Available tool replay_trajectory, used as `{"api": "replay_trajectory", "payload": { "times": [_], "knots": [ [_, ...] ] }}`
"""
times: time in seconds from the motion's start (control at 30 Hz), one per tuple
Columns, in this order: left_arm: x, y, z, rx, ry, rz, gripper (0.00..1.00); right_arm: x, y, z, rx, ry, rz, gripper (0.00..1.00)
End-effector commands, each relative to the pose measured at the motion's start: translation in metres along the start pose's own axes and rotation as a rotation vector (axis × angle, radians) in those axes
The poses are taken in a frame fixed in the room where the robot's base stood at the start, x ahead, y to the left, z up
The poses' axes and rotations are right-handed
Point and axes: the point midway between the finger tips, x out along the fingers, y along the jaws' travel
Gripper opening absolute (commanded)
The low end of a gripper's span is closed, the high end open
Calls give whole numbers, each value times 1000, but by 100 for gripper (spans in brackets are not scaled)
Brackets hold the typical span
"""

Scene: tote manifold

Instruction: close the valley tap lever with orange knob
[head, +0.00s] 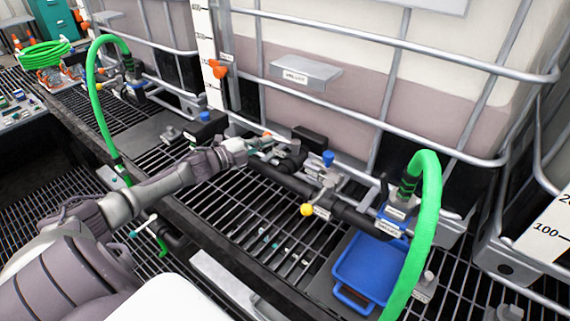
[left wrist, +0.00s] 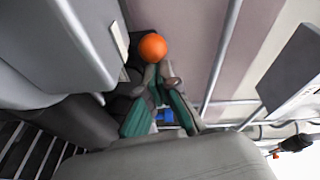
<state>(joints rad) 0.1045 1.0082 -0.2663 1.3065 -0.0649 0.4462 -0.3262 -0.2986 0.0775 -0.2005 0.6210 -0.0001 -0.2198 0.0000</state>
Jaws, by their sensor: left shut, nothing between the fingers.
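The orange knob (left wrist: 152,47) is a round ball in the left wrist view, just beyond my fingertips. In the head view a small orange spot, likely the same knob (head: 267,134), shows beside my left gripper (head: 264,145) over the black pipe manifold. The lever under the knob is mostly hidden by my gripper. In the left wrist view my left gripper (left wrist: 158,78) has its teal-padded fingers converging at the tips, shut with nothing between them. I cannot tell whether a fingertip touches the knob or lever. My right gripper is not in view.
A yellow-knobbed lever (head: 307,210) and a blue knob (head: 328,158) sit along the manifold to the right. A green hose (head: 427,220) arches over a blue tray (head: 367,268). The caged tank (head: 330,110) stands close behind. Open grating lies in front.

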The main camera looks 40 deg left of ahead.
Motion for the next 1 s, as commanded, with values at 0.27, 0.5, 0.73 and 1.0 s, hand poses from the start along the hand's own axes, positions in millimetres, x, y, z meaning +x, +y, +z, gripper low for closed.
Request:
{"api": "replay_trajectory", "payload": {
  "times": [0.27,0.5,0.73,1.0],
  "knots": [
    [2,0,4,0,-5,1,0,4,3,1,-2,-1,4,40],
    [2,-1,5,0,-5,1,0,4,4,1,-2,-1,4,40],
    [3,-1,4,0,-4,1,0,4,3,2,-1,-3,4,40],
    [1,-27,-1,4,-1,0,0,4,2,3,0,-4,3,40]
  ]
}}
